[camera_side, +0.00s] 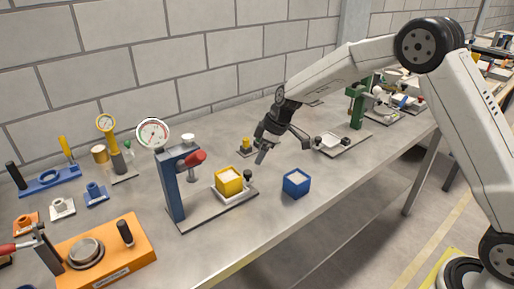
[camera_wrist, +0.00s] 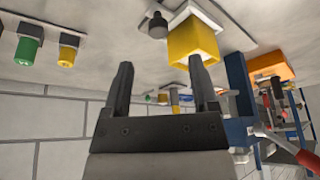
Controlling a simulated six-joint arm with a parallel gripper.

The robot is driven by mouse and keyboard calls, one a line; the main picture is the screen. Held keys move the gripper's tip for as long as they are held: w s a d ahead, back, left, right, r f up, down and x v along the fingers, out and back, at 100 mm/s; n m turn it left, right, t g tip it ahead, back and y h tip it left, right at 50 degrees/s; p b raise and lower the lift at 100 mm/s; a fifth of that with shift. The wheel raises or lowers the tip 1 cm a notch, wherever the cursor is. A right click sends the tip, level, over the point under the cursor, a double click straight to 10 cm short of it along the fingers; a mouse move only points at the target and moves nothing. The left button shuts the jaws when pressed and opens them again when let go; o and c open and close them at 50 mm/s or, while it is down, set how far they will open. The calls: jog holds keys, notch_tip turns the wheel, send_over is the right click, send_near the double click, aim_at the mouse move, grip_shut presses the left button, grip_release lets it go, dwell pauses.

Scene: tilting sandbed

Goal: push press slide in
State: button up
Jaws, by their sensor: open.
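A blue press (camera_side: 172,185) with a red handle (camera_side: 192,159) and a round gauge (camera_side: 153,134) stands on a grey base left of centre in the side view. On its slide plate (camera_side: 243,201) sits a yellow block (camera_side: 229,181) with a white top, beside a black knob (camera_side: 248,176). The block appears outside the press column, to its right. My gripper (camera_side: 282,151) is open and empty, above the bench and right of the knob. In the wrist view the gripper (camera_wrist: 160,72) points toward the inverted scene, with the yellow block (camera_wrist: 193,43) and knob (camera_wrist: 157,25) beyond its fingers.
A blue cube (camera_side: 296,183) sits near the bench's front edge. A green press (camera_side: 357,106) stands farther right. An orange fixture (camera_side: 105,252) and a blue tool rack (camera_side: 48,180) are at left. The brick wall (camera_side: 200,60) backs the bench.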

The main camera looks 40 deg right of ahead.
aim_at(249, 172)
jog(key=shift+w, duration=0.4)
jog(key=shift+a+f, duration=0.1)
jog(key=shift+f, duration=0.15)
jog(key=shift+x, duration=3.75)
jog(key=shift+a, duration=0.1)
jog(key=shift+r, duration=0.1)
grip_shut()
